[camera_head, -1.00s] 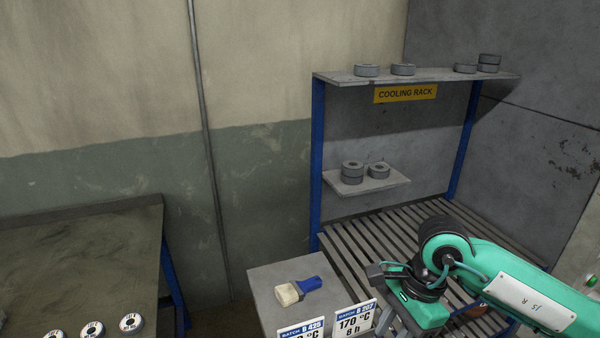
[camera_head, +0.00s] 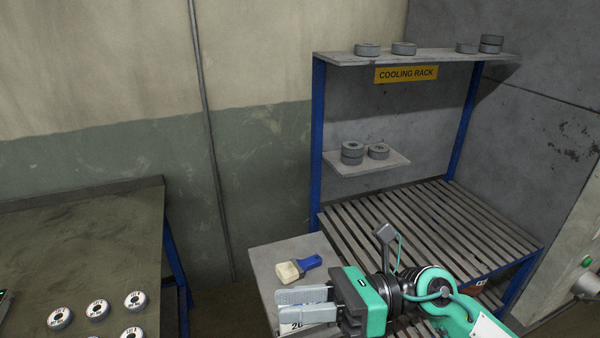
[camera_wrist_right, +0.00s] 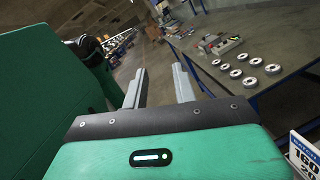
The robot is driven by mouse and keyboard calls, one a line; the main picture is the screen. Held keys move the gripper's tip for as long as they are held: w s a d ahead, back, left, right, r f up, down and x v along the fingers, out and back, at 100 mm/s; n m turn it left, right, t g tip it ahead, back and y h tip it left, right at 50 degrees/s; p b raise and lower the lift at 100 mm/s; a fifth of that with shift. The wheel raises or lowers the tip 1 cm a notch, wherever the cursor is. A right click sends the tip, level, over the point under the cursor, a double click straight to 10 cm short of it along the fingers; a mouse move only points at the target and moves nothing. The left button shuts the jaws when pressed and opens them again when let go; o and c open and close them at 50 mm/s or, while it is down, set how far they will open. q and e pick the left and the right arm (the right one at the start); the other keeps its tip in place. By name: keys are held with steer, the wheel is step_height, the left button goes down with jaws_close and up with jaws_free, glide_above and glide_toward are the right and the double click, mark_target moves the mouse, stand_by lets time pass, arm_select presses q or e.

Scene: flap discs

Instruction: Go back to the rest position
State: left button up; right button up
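My right gripper (camera_head: 306,304) is at the lower middle of the head view, in front of the small grey stand (camera_head: 262,262). Its two fingers point left, and it hides most of the batch cards. In the right wrist view the fingers (camera_wrist_right: 160,86) stand apart with nothing between them, so it is open and empty. My left gripper is not seen in either view.
The cooling rack (camera_head: 318,150) at right holds grey discs on its top board and small shelf (camera_head: 385,166); its slatted deck (camera_head: 430,215) is bare. A brush (camera_head: 298,267) lies on the stand. Several white-faced discs (camera_head: 97,310) lie on the left bench (camera_head: 70,240).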

steer(key=w+d+m+t+h, duration=0.3)
steer(key=w+d+m+t, duration=0.2)
steer(key=m+t, duration=0.85)
steer(key=w+d+m+t+h, duration=0.5)
steer(key=m+t, duration=0.5)
steer(key=m, duration=0.7)
steer(key=d+f+m+g+h, duration=0.2)
steer(key=d+f+m+h, duration=0.35)
steer(key=f, duration=0.25)
steer(key=d+f+m+g+h, duration=0.3)
steer(key=d+f+m+h, duration=0.15)
steer(key=f+m, duration=0.25)
steer(key=s+d+f+m+g, duration=0.3)
steer(key=s+f+m+g, duration=0.4)
steer(key=s+f+g, duration=0.95)
steer(key=s+f+t, duration=0.2)
steer(key=f, duration=1.4)
steer(key=s+f+t, duration=0.1)
steer(key=s+f, duration=0.2)
steer(key=f, duration=1.3)
steer(key=s+d+f, duration=0.1)
steer(key=s+f, duration=0.8)
steer(key=f, duration=0.1)
steer(key=s+d+f+g+b, duration=0.1)
steer(key=s+d+f, duration=0.1)
steer(key=s+f, duration=0.8)
steer(key=shift+d+f+n+h, duration=0.25)
steer(key=shift+f+n+h, duration=0.15)
steer(key=shift+f, duration=0.4)
